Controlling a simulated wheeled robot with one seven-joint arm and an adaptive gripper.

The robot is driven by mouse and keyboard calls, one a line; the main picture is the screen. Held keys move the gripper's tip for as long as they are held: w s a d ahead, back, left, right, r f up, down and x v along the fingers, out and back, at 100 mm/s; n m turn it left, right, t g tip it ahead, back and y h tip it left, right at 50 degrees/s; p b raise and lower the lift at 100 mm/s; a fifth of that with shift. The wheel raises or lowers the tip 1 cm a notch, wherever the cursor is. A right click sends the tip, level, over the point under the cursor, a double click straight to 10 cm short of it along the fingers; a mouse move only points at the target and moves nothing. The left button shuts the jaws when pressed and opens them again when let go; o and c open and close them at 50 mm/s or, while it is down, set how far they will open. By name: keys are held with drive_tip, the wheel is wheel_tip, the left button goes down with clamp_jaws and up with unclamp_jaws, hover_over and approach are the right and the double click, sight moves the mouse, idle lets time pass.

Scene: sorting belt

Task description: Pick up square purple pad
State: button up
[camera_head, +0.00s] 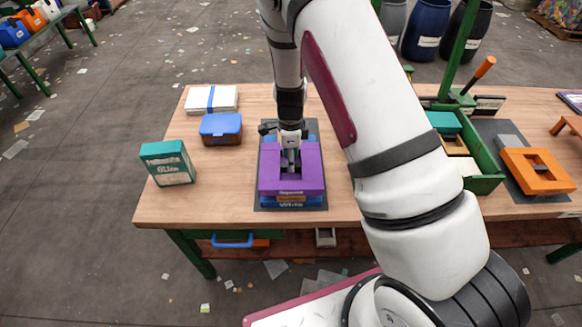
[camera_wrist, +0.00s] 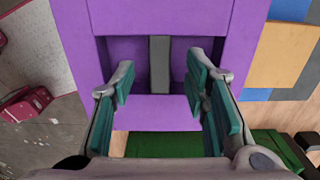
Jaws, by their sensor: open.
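The square purple pad (camera_head: 311,175) lies on top of a stack with blue and orange layers at the middle of the table. It has a square opening in its middle, with a grey bar (camera_wrist: 159,65) showing inside it in the wrist view. The purple pad (camera_wrist: 155,17) fills much of that view. My gripper (camera_head: 290,158) points down over the opening. Its two teal-padded fingers (camera_wrist: 163,85) are apart, with nothing between them but the view of the opening and bar. I cannot tell whether the fingertips touch the pad.
The stack stands on a dark mat (camera_head: 317,140) on the wooden table (camera_head: 235,185). A blue box (camera_head: 220,128) and a teal glue box (camera_head: 168,163) stand to the left. A green crate (camera_head: 483,184) and an orange block (camera_head: 520,165) stand to the right, beyond my arm.

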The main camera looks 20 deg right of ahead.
drive_tip(key=shift+f, duration=1.05)
clamp_jaws()
drive_tip(key=shift+r, duration=0.8)
wheel_tip(320, 180, up, 2)
drive_tip(key=shift+r+b, duration=0.1)
drive_tip(key=shift+b, duration=0.25)
drive_tip(key=s+d+r, duration=0.1)
drive_tip(key=s+d, duration=0.1)
drive_tip(key=s, duration=1.3)
drive_tip(key=shift+s+d+b, duration=0.2)
drive_tip(key=shift+s+b, duration=0.1)
drive_tip(key=shift+s, duration=0.1)
drive_tip(key=shift+r, duration=0.2)
